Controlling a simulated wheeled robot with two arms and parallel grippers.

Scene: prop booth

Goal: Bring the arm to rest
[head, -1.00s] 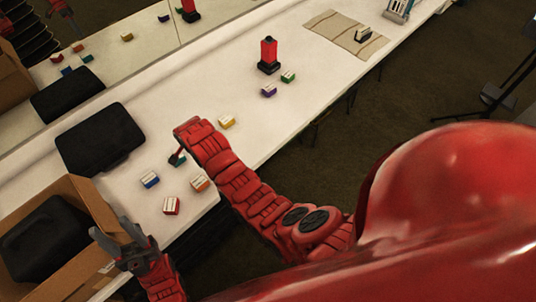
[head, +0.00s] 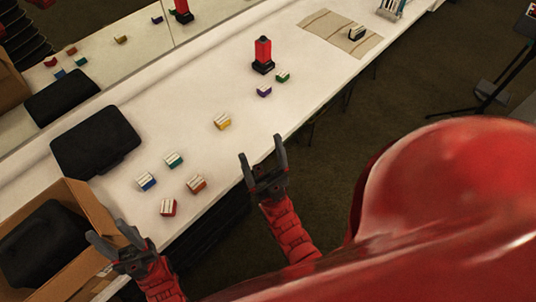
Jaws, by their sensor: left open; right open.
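My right gripper (head: 263,163) is open and empty, its fingers pointing up at the table's front edge, with its arm folded back toward my body. My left gripper (head: 108,240) is open and empty beside the cardboard box at the lower left. The white table (head: 180,105) runs diagonally from lower left to upper right. Neither gripper touches any of the small blocks on it.
Near the grippers lie a teal block (head: 173,160), blue block (head: 146,181), orange block (head: 196,184), red block (head: 168,207) and yellow block (head: 222,121). A black case (head: 95,141), cardboard box (head: 85,198) and red-black lantern-like object (head: 263,56) stand around them.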

